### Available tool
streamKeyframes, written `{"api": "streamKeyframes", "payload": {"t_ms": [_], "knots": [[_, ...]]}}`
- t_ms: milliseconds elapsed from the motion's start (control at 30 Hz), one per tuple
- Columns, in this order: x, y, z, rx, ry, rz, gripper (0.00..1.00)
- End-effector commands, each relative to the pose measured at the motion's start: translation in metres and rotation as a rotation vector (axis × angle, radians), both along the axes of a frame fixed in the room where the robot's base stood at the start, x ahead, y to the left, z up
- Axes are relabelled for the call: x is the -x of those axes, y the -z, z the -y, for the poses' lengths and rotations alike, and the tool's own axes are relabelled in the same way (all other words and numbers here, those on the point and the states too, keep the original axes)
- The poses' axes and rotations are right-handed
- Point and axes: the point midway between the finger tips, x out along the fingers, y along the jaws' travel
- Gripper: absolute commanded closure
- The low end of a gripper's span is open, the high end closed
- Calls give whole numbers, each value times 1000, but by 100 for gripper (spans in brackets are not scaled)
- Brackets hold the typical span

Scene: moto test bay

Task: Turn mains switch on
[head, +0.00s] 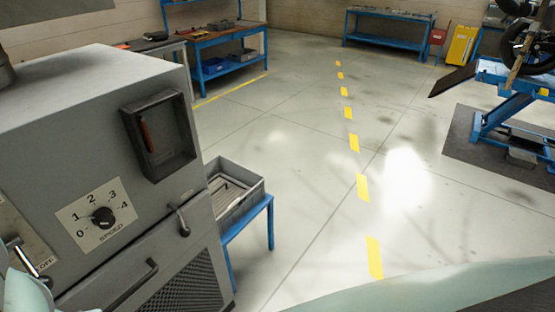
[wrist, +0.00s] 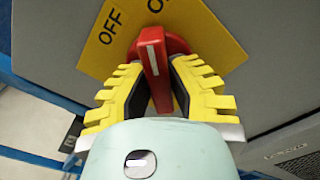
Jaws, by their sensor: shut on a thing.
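The mains switch is a red rotary handle (wrist: 153,68) with a white line on it. It sits on a yellow plate (wrist: 215,35) marked "OFF" and, beside it, a word starting with "O" that is cut off at the top edge. The white line points up in the picture, between the two labels, closer to the cut-off word. My gripper (wrist: 160,82), with yellow ribbed fingers, is shut on the red handle, one finger on each side. The fingers and handle are not seen in the head view.
In the head view a grey machine cabinet (head: 75,130) fills the left, with a speed dial (head: 102,217), an open box recess (head: 160,135) and protruding handles. A grey tray (head: 238,190) stands on a blue stand beside it.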

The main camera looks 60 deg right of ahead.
Motion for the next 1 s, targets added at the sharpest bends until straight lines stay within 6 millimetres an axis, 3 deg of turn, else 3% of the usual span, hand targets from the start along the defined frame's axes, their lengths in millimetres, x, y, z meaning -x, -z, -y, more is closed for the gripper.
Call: {"api": "streamKeyframes", "payload": {"t_ms": [33, 600, 1000], "knots": [[-1, 9, 1, -52, 1, 1, 100], [-1, 7, 2, -574, 4, 18, 100], [-1, 4, 2, -798, 7, 23, 100]]}}
